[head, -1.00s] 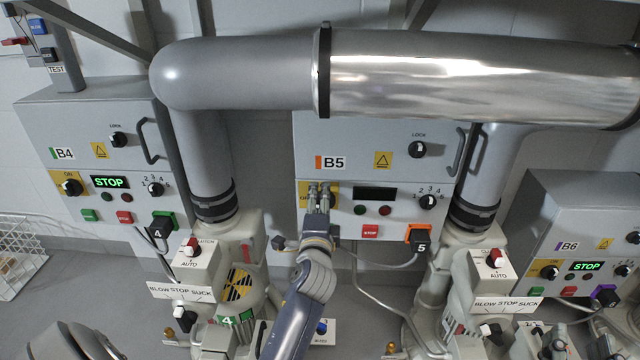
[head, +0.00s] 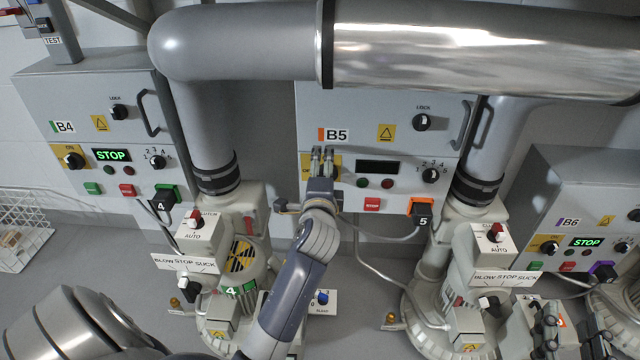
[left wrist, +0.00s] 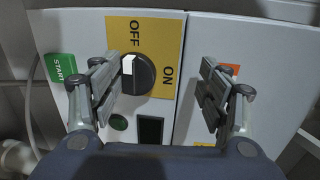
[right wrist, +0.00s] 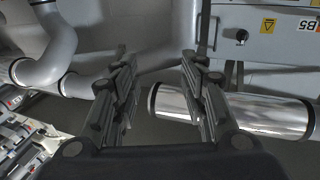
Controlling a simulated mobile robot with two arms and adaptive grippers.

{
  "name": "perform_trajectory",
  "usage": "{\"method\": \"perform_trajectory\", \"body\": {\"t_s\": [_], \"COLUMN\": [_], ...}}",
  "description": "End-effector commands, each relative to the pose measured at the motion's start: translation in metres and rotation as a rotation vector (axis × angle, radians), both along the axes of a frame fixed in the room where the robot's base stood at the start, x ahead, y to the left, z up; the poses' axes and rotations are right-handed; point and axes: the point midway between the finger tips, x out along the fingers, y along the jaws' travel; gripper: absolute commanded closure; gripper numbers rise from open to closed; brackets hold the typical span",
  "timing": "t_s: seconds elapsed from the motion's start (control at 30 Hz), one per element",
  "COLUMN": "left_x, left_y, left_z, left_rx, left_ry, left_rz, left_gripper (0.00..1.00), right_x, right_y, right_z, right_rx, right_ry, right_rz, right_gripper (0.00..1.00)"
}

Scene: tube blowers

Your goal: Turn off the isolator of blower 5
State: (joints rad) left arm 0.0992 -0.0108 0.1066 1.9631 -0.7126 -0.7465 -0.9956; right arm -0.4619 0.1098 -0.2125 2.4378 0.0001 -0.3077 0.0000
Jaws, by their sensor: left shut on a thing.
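The B5 control box (head: 400,120) stands in the middle of the head view. Its isolator is a black round knob (left wrist: 140,78) with a white mark on a yellow OFF/ON plate (left wrist: 135,22). The mark sits at the knob's upper left edge, away from the ON label. My left gripper (head: 323,155) is at this plate and covers the knob in the head view. In the left wrist view the gripper (left wrist: 158,88) has fingers either side of the knob, the left one close against it. The B5 display (head: 377,167) is dark. My right gripper (right wrist: 160,85) is open and empty.
Box B4 (head: 85,95) on the left and box B6 (head: 585,195) on the right have displays reading STOP. A large metal pipe (head: 440,50) crosses above B5. Blower bodies and a cable stand below. A red button (head: 372,204) sits below the display.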

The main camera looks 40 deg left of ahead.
Motion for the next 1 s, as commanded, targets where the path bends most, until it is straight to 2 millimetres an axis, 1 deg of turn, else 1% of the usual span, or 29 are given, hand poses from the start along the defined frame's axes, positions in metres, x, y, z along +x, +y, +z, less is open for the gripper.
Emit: {"method": "perform_trajectory", "body": {"t_s": [0.03,0.17,0.2,0.23,0.6,1.0], "left_x": [-0.001,-0.005,-0.007,-0.008,-0.025,-0.046], "left_y": [-0.003,-0.006,-0.006,-0.007,-0.017,-0.029], "left_z": [0.024,0.024,0.024,0.024,0.016,0.015], "left_rx": [0.018,0.018,0.017,0.016,0.009,0.008], "left_ry": [-0.047,-0.047,-0.047,-0.046,-0.034,-0.031], "left_rz": [-0.008,-0.008,-0.008,-0.007,-0.006,-0.006], "left_gripper": [0.51,0.55,0.6,0.67,0.67,0.67], "right_x": [0.0,0.0,-0.001,-0.001,-0.005,-0.012], "right_y": [-0.001,-0.002,-0.002,-0.003,-0.008,-0.013], "right_z": [-0.001,-0.009,-0.012,-0.014,-0.041,-0.066], "right_rx": [-0.005,-0.016,-0.02,-0.022,-0.054,-0.085], "right_ry": [0.016,0.06,0.074,0.084,0.21,0.336], "right_rz": [-0.001,-0.004,-0.006,-0.006,-0.014,-0.023], "right_gripper": [0.6,0.6,0.6,0.6,0.6,0.6]}}
